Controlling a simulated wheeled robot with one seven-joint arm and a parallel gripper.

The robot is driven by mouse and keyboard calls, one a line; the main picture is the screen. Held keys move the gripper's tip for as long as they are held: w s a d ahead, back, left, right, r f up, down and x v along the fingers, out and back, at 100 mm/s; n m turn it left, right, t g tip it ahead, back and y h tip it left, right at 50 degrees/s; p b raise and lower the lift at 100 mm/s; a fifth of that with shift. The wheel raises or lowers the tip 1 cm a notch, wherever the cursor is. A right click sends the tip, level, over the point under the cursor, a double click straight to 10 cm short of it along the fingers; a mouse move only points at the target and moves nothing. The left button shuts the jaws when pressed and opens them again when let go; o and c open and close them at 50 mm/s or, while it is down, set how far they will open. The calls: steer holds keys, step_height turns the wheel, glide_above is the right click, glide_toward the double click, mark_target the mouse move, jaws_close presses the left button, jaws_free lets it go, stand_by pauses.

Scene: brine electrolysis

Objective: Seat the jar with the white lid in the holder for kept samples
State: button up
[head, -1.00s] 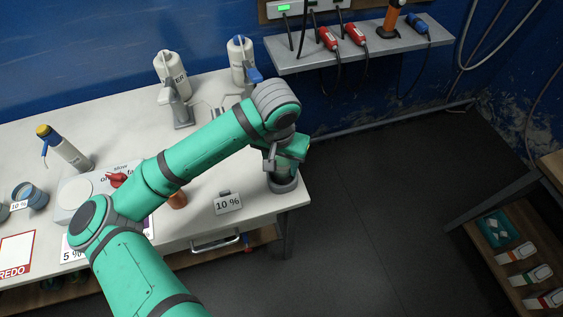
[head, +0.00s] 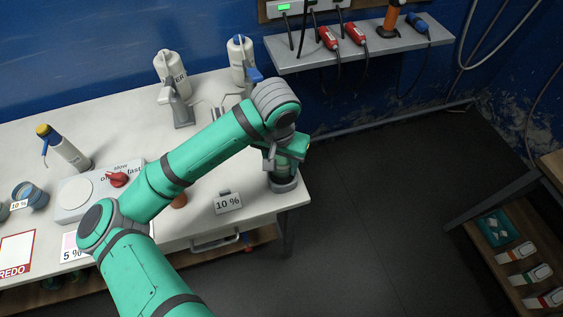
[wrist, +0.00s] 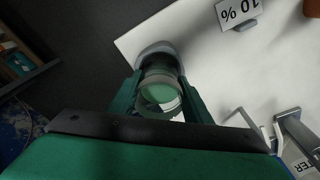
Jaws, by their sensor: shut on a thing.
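My gripper (wrist: 160,88) is at the right end of the white table, with a finger on each side of a clear jar (wrist: 170,104) and shut on it. The jar's round top looks pale green in the wrist view; I cannot make out a plainly white lid. A grey round holder (wrist: 154,48) shows just past the jar in the wrist view. In the head view the holder (head: 284,186) stands at the table corner, directly under my gripper (head: 281,168). The jar looks upright and in line with the holder. I cannot tell whether its base touches the holder's bottom.
A "10 %" sign (head: 228,203) stands left of the holder. Wash bottles (head: 171,68) stand at the back, and a stirrer plate (head: 72,205) with a red knob is at the left. The table (head: 245,185) ends just right of the holder. A grey shelf (head: 360,45) hangs behind.

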steer(key=shift+f, duration=1.25)
stand_by(1.8)
steer(key=shift+r, duration=0.25)
stand_by(1.0)
steer(key=shift+f, duration=0.1)
stand_by(0.7)
steer(key=o, duration=1.3)
steer(key=shift+o, duration=0.2)
steer(key=shift+f, duration=0.1)
steer(key=shift+a, duration=0.15)
